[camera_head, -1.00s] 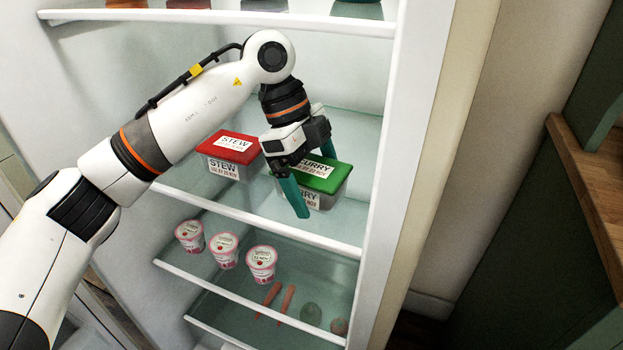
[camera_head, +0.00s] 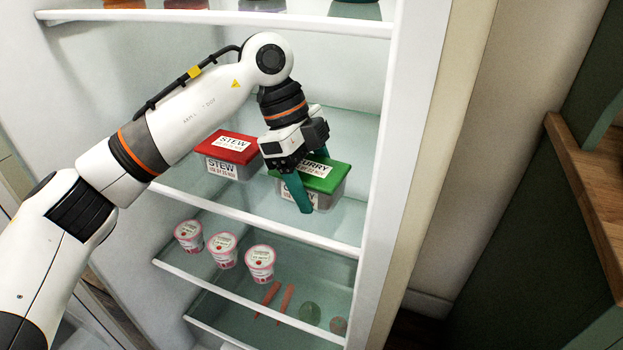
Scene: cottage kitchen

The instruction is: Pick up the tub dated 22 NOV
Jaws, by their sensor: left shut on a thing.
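The green-lidded tub (camera_head: 340,180), labelled CURRY, sits on the middle fridge shelf. My left gripper (camera_head: 308,188) comes down over it from above and is shut on it. The date lines on both front labels are too small to read surely. My right gripper is not in view.
The shelf's white front edge (camera_head: 255,220) runs below the tubs, and another shelf (camera_head: 330,24) is above. Several pink-and-white pots, including one (camera_head: 260,263), stand on the shelf below. The fridge's side wall (camera_head: 400,150) is close on the right.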

